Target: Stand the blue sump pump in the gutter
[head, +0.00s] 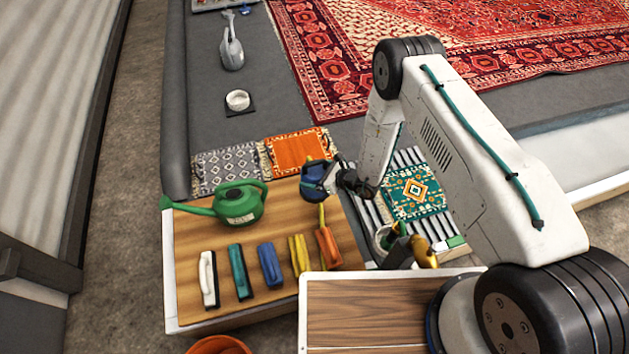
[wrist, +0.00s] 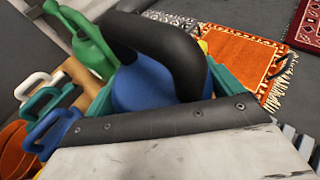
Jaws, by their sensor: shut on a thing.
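The blue sump pump (head: 312,184) has a black handle and is at the right end of the wooden table, near the green watering can. My gripper (head: 338,180) is shut on it from the right. In the wrist view the blue body of the pump (wrist: 143,88) and its arched black handle fill the middle, in front of my gripper (wrist: 165,115). Whether its base touches the table I cannot tell. I cannot make out for sure which part is the gutter; a slatted grate (head: 379,212) lies right of the table, partly under a green rug.
The wooden table (head: 205,310) holds the watering can (head: 236,203) and a row of several coloured brushes (head: 268,265). A small orange rug (head: 298,152) and a grey rug (head: 226,167) lie behind it. A pot with tools (head: 385,240) stands right. Bare grey floor (head: 285,110) lies beyond.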

